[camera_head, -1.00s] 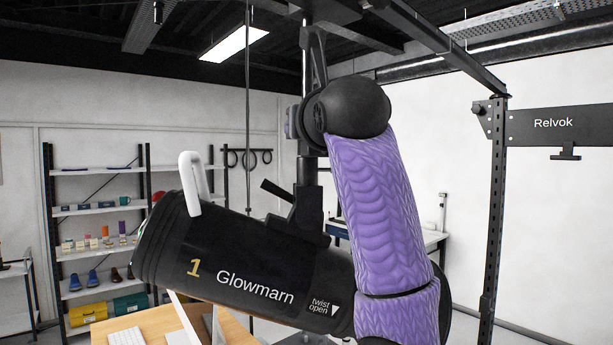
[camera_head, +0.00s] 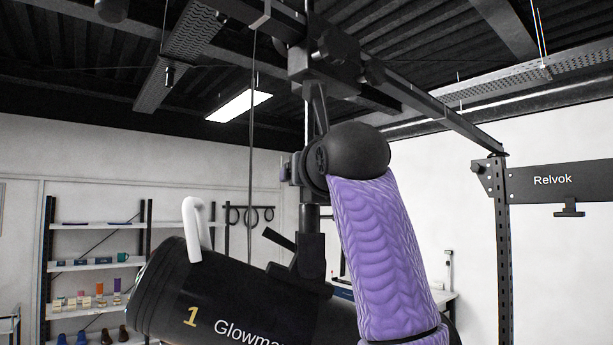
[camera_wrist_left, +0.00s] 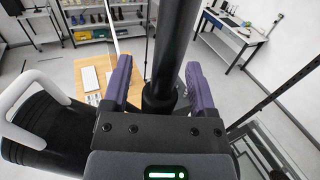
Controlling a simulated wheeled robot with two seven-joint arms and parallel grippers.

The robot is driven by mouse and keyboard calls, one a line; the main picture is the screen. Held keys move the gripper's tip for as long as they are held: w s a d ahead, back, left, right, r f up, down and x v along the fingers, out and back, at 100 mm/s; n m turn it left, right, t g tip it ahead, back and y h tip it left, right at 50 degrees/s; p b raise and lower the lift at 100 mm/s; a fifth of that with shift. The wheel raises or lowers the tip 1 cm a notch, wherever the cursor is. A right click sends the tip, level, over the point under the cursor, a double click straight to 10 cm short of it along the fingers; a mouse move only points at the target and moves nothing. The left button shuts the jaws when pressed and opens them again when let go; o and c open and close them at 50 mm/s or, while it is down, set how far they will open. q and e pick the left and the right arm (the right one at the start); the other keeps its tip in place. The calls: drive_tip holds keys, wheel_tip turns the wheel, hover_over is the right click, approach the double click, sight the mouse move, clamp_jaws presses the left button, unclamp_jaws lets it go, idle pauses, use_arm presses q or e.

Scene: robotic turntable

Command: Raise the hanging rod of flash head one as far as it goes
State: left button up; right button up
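Flash head one (camera_head: 250,300) is a black cylinder marked "1 Glowmarn" with a white handle, low in the head view; its lower part is cut off. It also shows at the left of the wrist view (camera_wrist_left: 50,135). Its dark hanging rod (camera_head: 311,218) rises above it toward the overhead frame. My left gripper (camera_wrist_left: 158,62) has its two purple fingers on either side of the rod (camera_wrist_left: 174,40). A gap shows at the left finger; the right finger looks close to the rod. In the head view my purple arm and its black joint largely hide this gripper. My right gripper is not in view.
A dark overhead rail (camera_head: 440,110) runs above, with an upright post (camera_head: 503,250) and a "Relvok" plate (camera_head: 560,182) at the right. Shelves (camera_head: 95,262) stand against the back wall. A wooden desk (camera_wrist_left: 88,75) lies below in the wrist view.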

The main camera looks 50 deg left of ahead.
sight(314, 233)
use_arm(q)
drive_tip(key=b+v, duration=0.2)
drive_tip(key=v, duration=0.1)
drive_tip(key=shift+s+d+f+b, duration=0.1)
drive_tip(key=shift+d+f+b, duration=0.2)
drive_tip(key=shift+b, duration=0.1)
drive_tip(key=b+v, duration=0.2)
drive_tip(key=v, duration=0.4)
drive_tip(key=shift+r, duration=0.35)
